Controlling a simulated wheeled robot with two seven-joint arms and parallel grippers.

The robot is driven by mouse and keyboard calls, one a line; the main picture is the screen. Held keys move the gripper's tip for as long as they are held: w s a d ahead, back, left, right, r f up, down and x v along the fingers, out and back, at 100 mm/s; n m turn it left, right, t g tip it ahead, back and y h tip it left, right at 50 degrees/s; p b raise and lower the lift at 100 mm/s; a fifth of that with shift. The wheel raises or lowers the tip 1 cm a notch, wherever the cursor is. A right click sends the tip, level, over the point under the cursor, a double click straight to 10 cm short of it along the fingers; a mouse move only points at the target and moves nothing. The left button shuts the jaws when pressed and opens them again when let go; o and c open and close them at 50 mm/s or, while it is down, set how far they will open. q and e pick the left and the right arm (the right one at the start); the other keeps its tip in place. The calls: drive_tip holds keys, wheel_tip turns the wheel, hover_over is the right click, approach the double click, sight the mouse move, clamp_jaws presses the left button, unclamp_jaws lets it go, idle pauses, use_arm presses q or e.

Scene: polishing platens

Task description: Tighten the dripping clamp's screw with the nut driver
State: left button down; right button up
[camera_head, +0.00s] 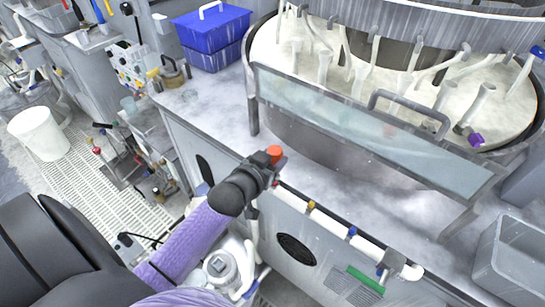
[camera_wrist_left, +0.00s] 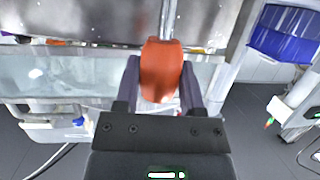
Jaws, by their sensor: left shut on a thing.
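My left gripper (camera_head: 268,164) is shut on an orange handle (camera_head: 275,152), taken to be the nut driver's. It is held near the front edge of the polishing machine's cabinet. In the left wrist view, the handle (camera_wrist_left: 162,62) sits between the fingers of the left gripper (camera_wrist_left: 162,84), with a thin metal shaft (camera_wrist_left: 167,20) running up from it. A white pipe (camera_head: 332,221) runs along the cabinet front, with a yellow fitting (camera_head: 311,206) and a blue fitting (camera_head: 352,231). I cannot tell which clamp drips, and no screw is clear. My right gripper is out of view.
The round polishing basin (camera_head: 300,85) with many white hoses stands behind a clear splash panel (camera_head: 370,130). Blue bins (camera_head: 212,38) stand on the counter at the back. A grey bin (camera_head: 515,262) is at the lower right. A white bucket (camera_head: 40,133) stands at the left.

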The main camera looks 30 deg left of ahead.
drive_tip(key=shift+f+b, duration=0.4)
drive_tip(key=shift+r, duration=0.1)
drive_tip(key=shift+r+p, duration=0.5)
drive_tip(key=shift+p, duration=0.15)
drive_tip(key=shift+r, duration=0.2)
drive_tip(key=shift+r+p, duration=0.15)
drive_tip(key=shift+p, duration=0.15)
idle(0.4)
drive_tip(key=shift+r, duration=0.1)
idle(0.4)
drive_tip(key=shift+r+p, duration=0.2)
drive_tip(key=shift+p, duration=0.1)
